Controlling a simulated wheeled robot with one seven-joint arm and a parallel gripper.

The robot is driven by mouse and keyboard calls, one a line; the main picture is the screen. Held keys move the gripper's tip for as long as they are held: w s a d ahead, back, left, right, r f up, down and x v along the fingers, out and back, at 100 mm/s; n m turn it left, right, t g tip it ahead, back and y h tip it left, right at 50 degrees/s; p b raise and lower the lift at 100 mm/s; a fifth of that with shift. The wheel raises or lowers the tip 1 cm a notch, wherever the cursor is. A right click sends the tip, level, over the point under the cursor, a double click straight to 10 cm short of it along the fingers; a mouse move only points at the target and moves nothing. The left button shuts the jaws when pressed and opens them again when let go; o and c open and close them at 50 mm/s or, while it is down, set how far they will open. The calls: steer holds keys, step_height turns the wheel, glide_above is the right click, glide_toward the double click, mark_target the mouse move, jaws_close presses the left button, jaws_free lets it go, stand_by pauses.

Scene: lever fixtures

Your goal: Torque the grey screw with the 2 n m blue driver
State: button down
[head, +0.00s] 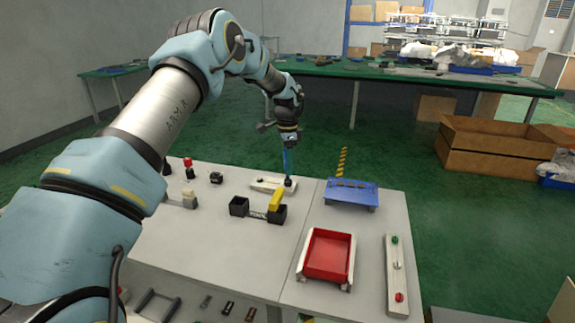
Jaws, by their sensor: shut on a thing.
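My gripper (289,137) points down over the far part of the near table. It is shut on a blue driver (287,162), which hangs upright below it. The driver's lower end is at the right part of a low white fixture (268,184), beside or on a small dark piece there. The grey screw cannot be made out at this size. I cannot tell whether the driver's tip touches it.
A black and yellow fixture (258,208) stands just in front. A blue rack (351,192), a red tray (327,254) and a button strip (396,270) are to the right. A red-topped fixture (188,168) stands left. A clear stretch of table (215,245) lies nearer me.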

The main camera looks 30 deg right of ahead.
stand_by(0.3)
steer(key=shift+r+p, duration=0.5)
steer(key=shift+r, duration=0.3)
steer(key=n, duration=0.5)
steer(key=shift+n, duration=0.4)
steer(key=n, duration=1.2)
steer(key=shift+s+d, duration=0.1)
steer(key=n, duration=0.5)
